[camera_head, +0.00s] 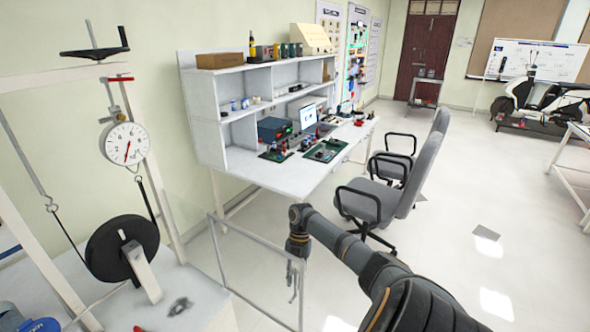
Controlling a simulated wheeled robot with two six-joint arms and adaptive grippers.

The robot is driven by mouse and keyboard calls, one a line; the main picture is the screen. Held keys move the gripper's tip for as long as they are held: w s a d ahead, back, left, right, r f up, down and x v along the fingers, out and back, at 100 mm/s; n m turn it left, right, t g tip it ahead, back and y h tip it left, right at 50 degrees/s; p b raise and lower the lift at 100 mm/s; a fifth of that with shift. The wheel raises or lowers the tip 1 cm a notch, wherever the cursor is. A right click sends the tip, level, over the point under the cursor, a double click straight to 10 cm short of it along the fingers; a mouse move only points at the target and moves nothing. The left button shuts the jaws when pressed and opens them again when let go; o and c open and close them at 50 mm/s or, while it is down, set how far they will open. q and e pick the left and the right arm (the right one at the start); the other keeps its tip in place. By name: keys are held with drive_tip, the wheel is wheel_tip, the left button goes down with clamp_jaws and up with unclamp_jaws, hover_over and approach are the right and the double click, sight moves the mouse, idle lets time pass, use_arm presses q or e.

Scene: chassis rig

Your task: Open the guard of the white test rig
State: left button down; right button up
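The white test rig (50,256) stands at the left, with a round dial gauge (126,145) and a black wheel (122,249) on its white frame. Its guard (252,239) is a thin grey frame around a clear panel. It stands upright at the rig's right side, its top bar running toward the lower right. My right gripper (294,283) points down at the guard's far right upright and overlaps it in the picture. Whether it touches the upright, and how far its fingers are apart, is unclear. My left gripper is out of view.
A white workbench (290,175) with shelves and small tools stands behind the guard. Grey office chairs (375,195) stand to its right, beyond my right arm. Open pale floor (480,220) lies at the right. A crank handle (95,50) tops the rig.

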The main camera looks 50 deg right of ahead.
drive_tip(key=v, duration=1)
